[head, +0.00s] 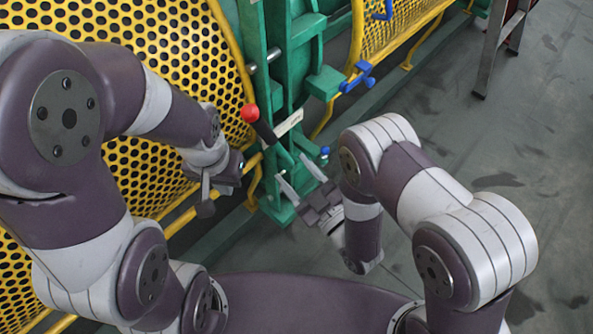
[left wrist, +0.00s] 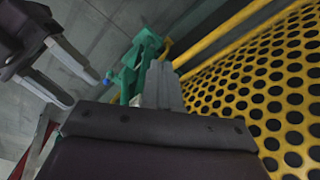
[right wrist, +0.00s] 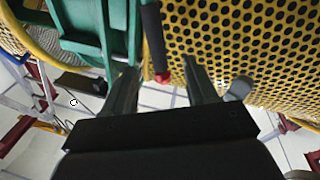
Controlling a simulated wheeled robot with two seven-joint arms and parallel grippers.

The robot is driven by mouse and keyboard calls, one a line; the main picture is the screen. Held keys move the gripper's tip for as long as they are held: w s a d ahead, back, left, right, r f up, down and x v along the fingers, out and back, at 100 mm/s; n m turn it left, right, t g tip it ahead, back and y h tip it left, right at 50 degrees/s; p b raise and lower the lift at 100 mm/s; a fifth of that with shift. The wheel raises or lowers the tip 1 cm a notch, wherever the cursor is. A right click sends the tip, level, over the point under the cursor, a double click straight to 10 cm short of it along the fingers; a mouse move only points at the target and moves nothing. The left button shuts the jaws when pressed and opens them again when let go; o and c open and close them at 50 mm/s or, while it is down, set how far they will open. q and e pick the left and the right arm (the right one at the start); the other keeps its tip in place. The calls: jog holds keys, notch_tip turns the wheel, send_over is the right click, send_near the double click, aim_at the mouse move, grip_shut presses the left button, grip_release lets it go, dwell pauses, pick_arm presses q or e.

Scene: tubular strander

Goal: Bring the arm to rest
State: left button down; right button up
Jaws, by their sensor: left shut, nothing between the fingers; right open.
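My left arm comes in from the left in the head view. Its gripper (head: 207,190) is beside the yellow perforated guard, holding nothing; its closed fingers (left wrist: 163,84) stand together in the left wrist view. My right gripper (head: 300,180) is open and empty in front of the green machine frame (head: 283,90). Its two fingers (right wrist: 160,88) are spread apart in the right wrist view. A lever with a red knob (head: 250,113) stands on the green frame, between and above the two grippers; the knob also shows in the right wrist view (right wrist: 163,77), beyond the fingers.
The yellow perforated guard (head: 185,45) runs along the left, close to my left arm. Blue handles (head: 358,78) sit on the frame and the second guard. A ladder-like metal stand (head: 492,45) is at the top right. The grey floor (head: 540,150) at right is clear.

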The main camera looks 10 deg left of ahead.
dwell(0.4)
jog(key=s+d+f+m+g+h, duration=0.1)
jog(key=d+f+g+h, duration=0.1)
jog(key=f+g+h, duration=0.3)
jog(key=s+d+f+m+g+h, duration=0.1)
jog(key=d+f+m+g+h, duration=0.1)
jog(key=f, duration=0.6)
jog(key=s+d+r+m+g+h, duration=0.3)
jog(key=d+r+m+g+h, duration=0.15)
jog(key=d, duration=0.35)
jog(key=s+d+r+m+g+h, duration=0.3)
jog(key=d+r, duration=0.3)
jog(key=d, duration=0.1)
jog(key=w+d+r+m+t+p, duration=0.1)
jog(key=d+r+p, duration=0.1)
jog(key=r+p, duration=0.9)
jog(key=d+r+m+t+p, duration=0.1)
jog(key=d+r+p, duration=0.1)
jog(key=r+p, duration=0.9)
notch_tip(320, 180, up, 7)
jog(key=shift+w+d+r+y, duration=0.15)
jog(key=shift+w+d+y, duration=0.05)
jog(key=shift+w+y, duration=0.15)
jog(key=shift+m, duration=0.25)
